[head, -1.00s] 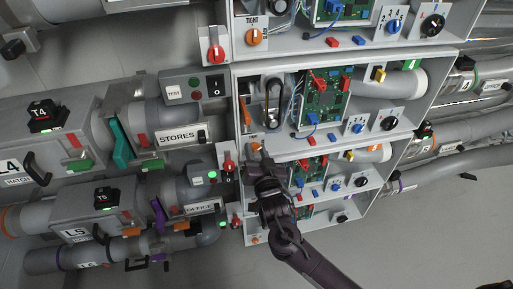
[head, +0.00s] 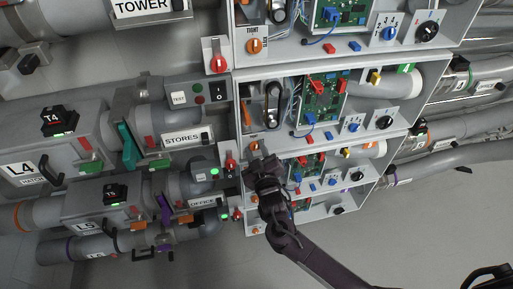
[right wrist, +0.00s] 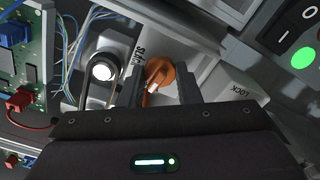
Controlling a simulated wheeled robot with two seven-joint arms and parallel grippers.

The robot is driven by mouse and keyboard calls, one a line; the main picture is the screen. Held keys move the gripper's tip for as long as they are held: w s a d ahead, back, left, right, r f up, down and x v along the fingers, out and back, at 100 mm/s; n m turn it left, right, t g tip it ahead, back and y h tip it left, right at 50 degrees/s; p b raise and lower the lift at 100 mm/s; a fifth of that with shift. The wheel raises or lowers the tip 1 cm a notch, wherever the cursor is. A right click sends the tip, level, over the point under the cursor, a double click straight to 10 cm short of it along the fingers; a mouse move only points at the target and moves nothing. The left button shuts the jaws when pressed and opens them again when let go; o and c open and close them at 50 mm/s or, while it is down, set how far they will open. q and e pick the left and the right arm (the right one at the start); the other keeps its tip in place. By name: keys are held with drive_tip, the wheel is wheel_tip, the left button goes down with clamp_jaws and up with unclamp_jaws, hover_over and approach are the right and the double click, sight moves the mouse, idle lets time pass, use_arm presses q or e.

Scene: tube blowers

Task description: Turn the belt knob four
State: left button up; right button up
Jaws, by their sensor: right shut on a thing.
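The orange belt knob (head: 254,146) sits at the lower left corner of the second bay from the top in the head view. My right gripper (head: 257,159) reaches it from below and partly covers it. In the right wrist view the orange knob (right wrist: 160,72) sits between the two fingers of my right gripper (right wrist: 161,88), which is shut on it. A partly hidden "SLACK" label (right wrist: 138,58) is beside the knob. The bay's black belt (head: 272,105) stands above the knob in the head view. My left gripper is not in view.
A red lock lever (head: 230,163) is close to the left of my gripper. A panel with a lit green lamp (head: 214,171) is beside it. A green circuit board (head: 323,96) and wires are on the right. My arm covers part of the lower bays.

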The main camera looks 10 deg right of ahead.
drive_tip(key=shift+n+p, duration=0.3)
drive_tip(key=shift+n, duration=0.5)
drive_tip(key=o, duration=1)
drive_tip(key=s+b, duration=0.1)
drive_tip(key=s, duration=0.6)
drive_tip(key=shift+s+d, duration=0.15)
drive_tip(key=shift+s, duration=0.25)
drive_tip(key=shift+f, duration=0.1)
